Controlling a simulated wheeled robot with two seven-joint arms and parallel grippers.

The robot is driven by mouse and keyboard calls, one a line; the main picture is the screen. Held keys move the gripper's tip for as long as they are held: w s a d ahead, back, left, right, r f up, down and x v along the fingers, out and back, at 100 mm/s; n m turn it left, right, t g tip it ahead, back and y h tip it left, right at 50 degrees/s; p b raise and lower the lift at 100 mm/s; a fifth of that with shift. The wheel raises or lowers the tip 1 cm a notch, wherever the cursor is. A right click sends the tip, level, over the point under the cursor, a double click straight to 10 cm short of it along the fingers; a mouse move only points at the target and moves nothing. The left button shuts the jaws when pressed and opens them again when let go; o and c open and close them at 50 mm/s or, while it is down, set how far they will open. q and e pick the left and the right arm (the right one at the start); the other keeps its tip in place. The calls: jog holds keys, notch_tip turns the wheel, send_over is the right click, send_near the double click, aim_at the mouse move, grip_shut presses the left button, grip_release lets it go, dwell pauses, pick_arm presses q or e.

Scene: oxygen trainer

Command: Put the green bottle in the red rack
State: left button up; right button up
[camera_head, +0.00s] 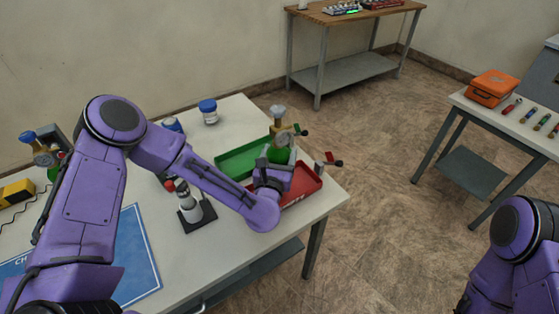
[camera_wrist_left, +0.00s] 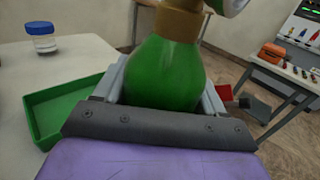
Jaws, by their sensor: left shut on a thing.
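The green bottle (camera_head: 279,153), with a brass-coloured neck and a regulator on top, stands upright in my left gripper (camera_head: 272,172) over the near table's right end. In the left wrist view the green bottle (camera_wrist_left: 168,72) fills the space between the left gripper's two fingers (camera_wrist_left: 165,95), which are shut on its body. A red rack (camera_head: 382,4) is on the wooden far table, partly cut by the top edge. The bottle's base is hidden by the gripper. My right arm shows at lower right; its gripper is out of view.
A red tray (camera_head: 308,184) lies under and beside the gripper, a green tray (camera_head: 238,162) behind it. A blue-capped jar (camera_head: 208,112), a white-and-black stand (camera_head: 190,207) and another bottle (camera_head: 44,153) are on the near table. An orange case (camera_head: 492,87) is on the right table.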

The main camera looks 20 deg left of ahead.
aim_at(280, 163)
pick_arm(q)
jog(key=f, duration=0.3)
jog(key=shift+w, duration=0.2)
jog(key=shift+s+r, duration=0.1)
jog(key=shift+s, duration=0.05)
jog(key=o, duration=1.6)
jog(key=shift+f, duration=0.25)
jog(key=shift+o, duration=0.2)
jog(key=shift+r, duration=0.35)
jog(key=s+d+b, duration=0.1)
jog(key=s+b, duration=0.3)
jog(key=s, duration=0.8)
jog(key=shift+d+f, duration=0.15)
jog(key=shift+d, duration=0.1)
